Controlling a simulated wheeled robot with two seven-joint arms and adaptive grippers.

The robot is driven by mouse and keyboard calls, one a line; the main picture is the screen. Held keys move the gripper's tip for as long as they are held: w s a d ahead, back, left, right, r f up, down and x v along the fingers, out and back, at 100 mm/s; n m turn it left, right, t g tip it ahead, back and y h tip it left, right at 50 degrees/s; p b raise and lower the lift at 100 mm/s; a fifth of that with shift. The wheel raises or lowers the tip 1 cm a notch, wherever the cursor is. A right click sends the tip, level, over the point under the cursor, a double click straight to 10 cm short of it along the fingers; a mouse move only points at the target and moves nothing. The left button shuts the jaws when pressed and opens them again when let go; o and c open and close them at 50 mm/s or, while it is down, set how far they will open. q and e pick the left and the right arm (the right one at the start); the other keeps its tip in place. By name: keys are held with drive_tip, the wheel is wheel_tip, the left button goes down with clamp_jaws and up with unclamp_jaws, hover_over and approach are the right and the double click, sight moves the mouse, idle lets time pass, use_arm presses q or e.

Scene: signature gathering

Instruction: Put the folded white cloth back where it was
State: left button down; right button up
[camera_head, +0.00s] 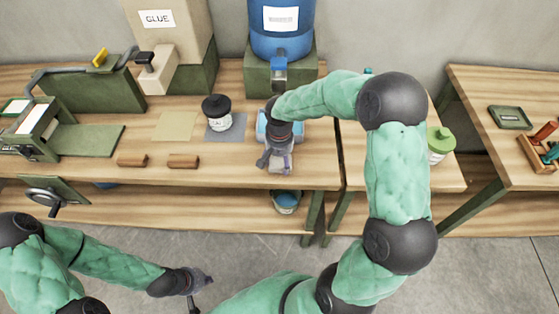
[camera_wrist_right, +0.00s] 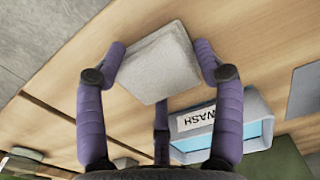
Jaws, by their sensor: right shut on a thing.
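The folded white cloth (camera_wrist_right: 158,62) is a thick pale square between the purple fingers of my right gripper (camera_wrist_right: 160,75) in the right wrist view. The gripper is shut on it. In the head view my right gripper (camera_head: 272,158) is over the front of the wooden table, and the cloth (camera_head: 282,168) shows only partly below it. A basin labelled WASH (camera_wrist_right: 258,106), with blue water inside, is beside the cloth in the wrist view. In the head view the arm partly hides the basin (camera_head: 261,130). My left gripper (camera_head: 201,293) is empty and open over the floor.
A black-lidded jar (camera_head: 217,112) stands on a grey mat (camera_head: 238,121), left of the basin. Two brown blocks (camera_head: 132,161) (camera_head: 183,161) lie near the front edge. A blue barrel (camera_head: 282,38) stands behind. A green-lidded jar (camera_head: 439,145) stands to the right.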

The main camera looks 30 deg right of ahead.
sight(279, 162)
drive_tip(key=shift+f, duration=0.15)
drive_tip(key=o, duration=1.1)
drive_tip(key=shift+r, duration=0.3)
wheel_tip(279, 162, up, 12)
drive_tip(key=p, duration=0.3)
drive_tip(key=shift+f, duration=0.15)
